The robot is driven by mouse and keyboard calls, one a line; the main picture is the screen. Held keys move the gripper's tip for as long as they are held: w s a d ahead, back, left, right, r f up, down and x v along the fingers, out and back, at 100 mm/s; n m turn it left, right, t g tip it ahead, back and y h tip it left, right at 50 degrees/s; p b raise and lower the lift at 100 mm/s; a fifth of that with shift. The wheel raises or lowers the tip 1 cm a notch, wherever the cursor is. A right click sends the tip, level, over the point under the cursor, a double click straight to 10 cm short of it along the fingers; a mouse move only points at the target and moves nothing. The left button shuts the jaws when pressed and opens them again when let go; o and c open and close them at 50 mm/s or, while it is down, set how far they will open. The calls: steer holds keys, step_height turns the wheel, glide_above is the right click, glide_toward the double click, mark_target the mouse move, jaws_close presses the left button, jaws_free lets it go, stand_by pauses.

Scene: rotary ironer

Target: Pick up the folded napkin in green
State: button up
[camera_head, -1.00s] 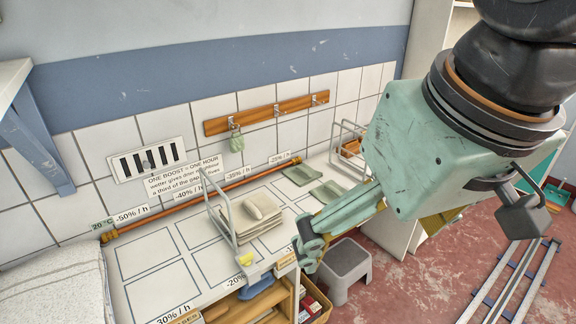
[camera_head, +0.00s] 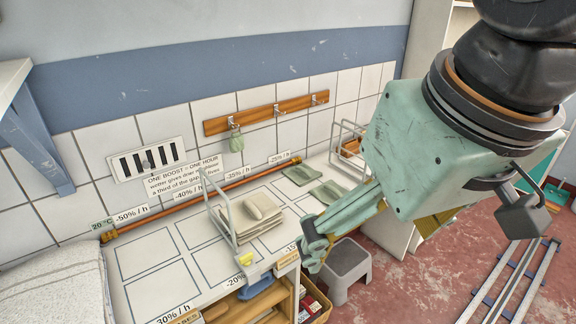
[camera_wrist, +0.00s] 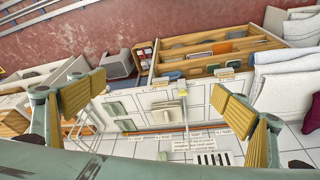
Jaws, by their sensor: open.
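Two folded green napkins lie flat on the white counter. The far one (camera_head: 302,175) is near the copper pipe, and the near one (camera_head: 327,192) is just in front and to the right. In the wrist view they show left of centre, as one napkin (camera_wrist: 114,108) and another (camera_wrist: 125,125). My gripper (camera_head: 316,246) is open and empty, in the air before the counter's right part, apart from both napkins. In the wrist view its padded fingers are spread wide at either side (camera_wrist: 160,105).
A stack of cream cloths (camera_head: 256,222) stands beside a wire frame (camera_head: 219,205) left of the napkins. Another wire rack (camera_head: 349,145) stands to their right. A green item (camera_head: 236,141) hangs from the hook rail (camera_head: 267,112). A grey stool (camera_head: 347,268) stands below.

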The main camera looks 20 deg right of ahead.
steer(key=w+d+r+m+g+p, duration=0.1)
steer(key=w+d+m+p, duration=0.2)
steer(key=w, duration=1.3)
steer(key=w+d+r+m+g+p, duration=0.15)
steer(key=w+d+m, duration=0.3)
steer(key=w, duration=1.25)
steer(key=w+d+f+m+p, duration=0.1)
steer(key=w+d+f+m, duration=0.1)
steer(key=w+d+f, duration=0.45)
steer(key=w+d+f+m+p, duration=0.15)
steer(key=w+f, duration=0.25)
steer(key=w, duration=0.5)
steer(key=w+d+f+m+p, duration=0.1)
steer(key=w+d+f, duration=0.3)
steer(key=f, duration=0.3)
steer(key=w+d+f+m+g+p, duration=0.1)
steer(key=w+d+f+m, duration=0.1)
steer(key=w+d+f, duration=0.3)
step_height(320, 180, down, 3)
steer(key=shift+f, duration=0.15)
steer(key=shift+g, duration=0.25)
